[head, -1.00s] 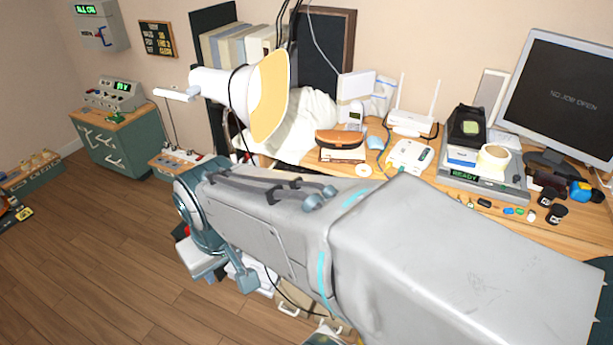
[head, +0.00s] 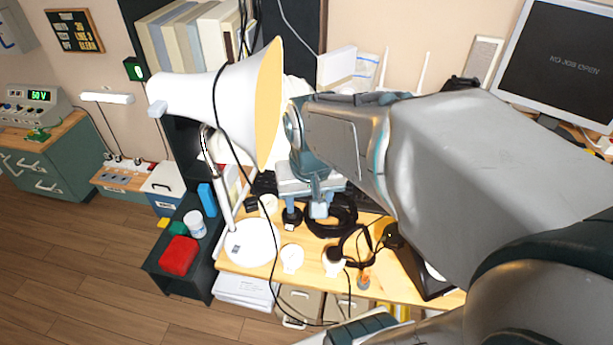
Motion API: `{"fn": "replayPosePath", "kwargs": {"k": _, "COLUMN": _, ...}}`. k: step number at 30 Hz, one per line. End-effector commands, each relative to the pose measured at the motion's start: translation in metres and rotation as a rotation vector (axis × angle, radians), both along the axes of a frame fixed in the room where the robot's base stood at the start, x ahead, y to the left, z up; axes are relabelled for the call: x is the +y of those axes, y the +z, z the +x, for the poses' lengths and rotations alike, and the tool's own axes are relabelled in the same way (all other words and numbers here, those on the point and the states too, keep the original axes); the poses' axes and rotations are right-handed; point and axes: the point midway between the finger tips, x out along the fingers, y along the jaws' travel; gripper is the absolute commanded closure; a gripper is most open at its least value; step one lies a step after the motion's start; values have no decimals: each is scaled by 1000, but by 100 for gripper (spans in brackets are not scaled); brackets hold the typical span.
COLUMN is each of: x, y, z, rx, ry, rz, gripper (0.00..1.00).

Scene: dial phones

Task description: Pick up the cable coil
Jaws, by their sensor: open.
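A black cable coil (head: 345,226) lies on the wooden desk in the head view, near the middle of the picture. My gripper (head: 306,212) points down at the coil's left side and hides part of it.
A large white lamp (head: 215,105) stands close to the left of my gripper, its round base (head: 250,243) on the desk. Small white items (head: 291,258) and a loose black cable (head: 357,243) lie toward the front edge. A monitor (head: 560,62) stands at right.

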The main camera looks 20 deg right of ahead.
Motion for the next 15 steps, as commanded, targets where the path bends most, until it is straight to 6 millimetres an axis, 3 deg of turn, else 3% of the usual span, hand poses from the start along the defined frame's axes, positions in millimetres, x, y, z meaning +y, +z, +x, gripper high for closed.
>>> {"fn": "replayPosePath", "kwargs": {"k": 1, "x": -14, "y": -22, "z": 14, "rx": 24, "ry": -79, "rz": 6, "gripper": 49}}
{"fn": "replayPosePath", "kwargs": {"k": 9, "x": -93, "y": -96, "z": 76, "rx": 110, "ry": -470, "rz": 50, "gripper": 49}}
{"fn": "replayPosePath", "kwargs": {"k": 15, "x": -139, "y": -146, "z": 101, "rx": 151, "ry": -678, "rz": 89, "gripper": 49}}
